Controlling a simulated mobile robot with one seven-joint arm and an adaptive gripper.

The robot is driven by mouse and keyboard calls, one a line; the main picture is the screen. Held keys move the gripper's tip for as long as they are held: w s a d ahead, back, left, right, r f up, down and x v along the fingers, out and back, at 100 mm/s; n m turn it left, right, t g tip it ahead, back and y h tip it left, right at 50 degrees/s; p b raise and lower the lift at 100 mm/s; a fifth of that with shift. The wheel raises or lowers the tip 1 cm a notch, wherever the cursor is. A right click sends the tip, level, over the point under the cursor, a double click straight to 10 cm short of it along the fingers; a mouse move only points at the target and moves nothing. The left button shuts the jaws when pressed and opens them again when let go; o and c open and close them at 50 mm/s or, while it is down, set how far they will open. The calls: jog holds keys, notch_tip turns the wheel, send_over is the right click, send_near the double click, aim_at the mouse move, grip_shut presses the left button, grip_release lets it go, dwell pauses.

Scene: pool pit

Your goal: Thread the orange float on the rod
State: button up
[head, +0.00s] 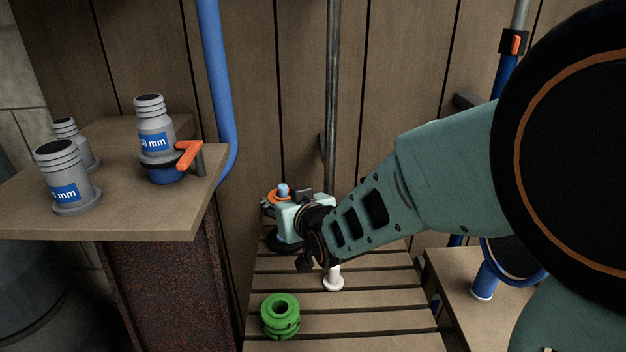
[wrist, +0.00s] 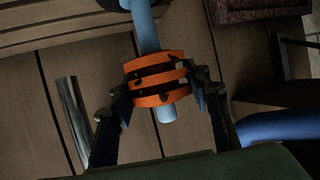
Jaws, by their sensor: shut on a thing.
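The orange float (head: 272,197) shows partly behind my gripper in the head view. In the wrist view the ribbed orange float (wrist: 152,78) sits between my two fingers. My gripper (wrist: 160,90) is shut on it. The light blue rod (wrist: 145,28) passes through the float, and its tip sticks out on the other side. In the head view the rod's tip (head: 283,188) stands above the float. The float is around the rod, apart from the dark base (wrist: 112,3). My wrist hides most of the rod in the head view.
A green float (head: 280,315) lies on the slatted floor (head: 370,318), near a short white post (head: 334,281). A grey vertical pipe (head: 333,80) stands behind my wrist. A shelf (head: 115,227) with grey fittings is at left. A blue pipe (head: 213,70) runs beside it.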

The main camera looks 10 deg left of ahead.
jog(key=shift+f+b, duration=1.25)
jog(key=shift+f, duration=0.1)
jog(key=shift+f, duration=0.1)
jog(key=shift+f+b, duration=1.45)
jog(key=shift+b, duration=0.2)
jog(key=o, duration=1.7)
